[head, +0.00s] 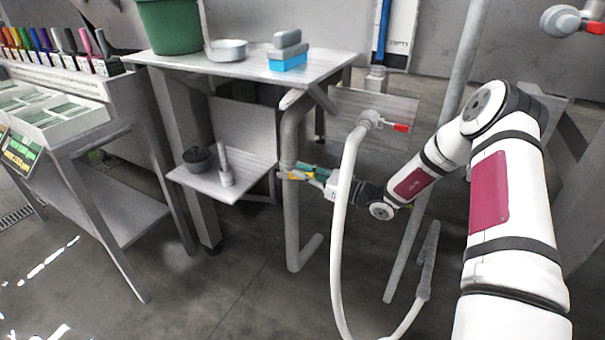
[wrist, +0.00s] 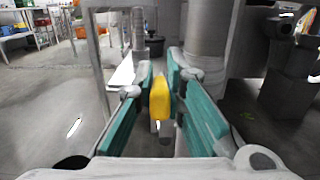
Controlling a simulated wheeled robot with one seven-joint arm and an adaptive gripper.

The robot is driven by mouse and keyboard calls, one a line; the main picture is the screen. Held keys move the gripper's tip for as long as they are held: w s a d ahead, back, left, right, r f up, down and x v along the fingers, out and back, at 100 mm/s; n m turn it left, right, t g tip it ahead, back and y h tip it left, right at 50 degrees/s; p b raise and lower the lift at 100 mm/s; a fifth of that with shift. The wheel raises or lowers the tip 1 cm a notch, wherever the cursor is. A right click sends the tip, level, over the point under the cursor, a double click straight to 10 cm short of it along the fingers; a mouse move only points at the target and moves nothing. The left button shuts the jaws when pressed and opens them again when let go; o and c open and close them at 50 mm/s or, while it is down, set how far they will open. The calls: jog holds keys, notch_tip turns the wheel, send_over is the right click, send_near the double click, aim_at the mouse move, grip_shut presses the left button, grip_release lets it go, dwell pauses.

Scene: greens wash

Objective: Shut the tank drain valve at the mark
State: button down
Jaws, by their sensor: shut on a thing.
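The drain valve's yellow handle (wrist: 159,98) stands between the green fingers of my gripper (wrist: 160,88) in the wrist view, and the gripper is shut on it. In the head view the handle is a small yellow patch (head: 296,174) beside the grey vertical drain pipe (head: 291,225). My gripper (head: 308,173) reaches it from the right, partly behind the pale hose. The same pipe rises just behind the right finger in the wrist view (wrist: 205,40). I cannot make out the mark, and the valve body is mostly hidden.
A pale hose (head: 342,230) hangs from a red-handled tap (head: 400,127) and crosses in front of my gripper. A low shelf (head: 240,178) with a dark pot (head: 197,158) is left of the pipe. The table (head: 240,66) is above. Open floor lies below.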

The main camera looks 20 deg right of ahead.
jog(key=f+t+y+b, duration=0.2)
jog(key=shift+s+d+f+b, duration=0.2)
jog(key=shift+f+b, duration=0.05)
jog(key=shift+b, duration=0.1)
jog(key=shift+s+f+t+y+b, duration=0.1)
jog(key=shift+f+t+y+b, duration=0.15)
jog(key=shift+b, duration=0.2)
jog(key=shift+r, duration=0.1)
jog(key=c, duration=1.6)
grip_release()
jog(key=shift+c, duration=0.2)
jog(key=shift+d, duration=0.1)
jog(key=v, duration=1.2)
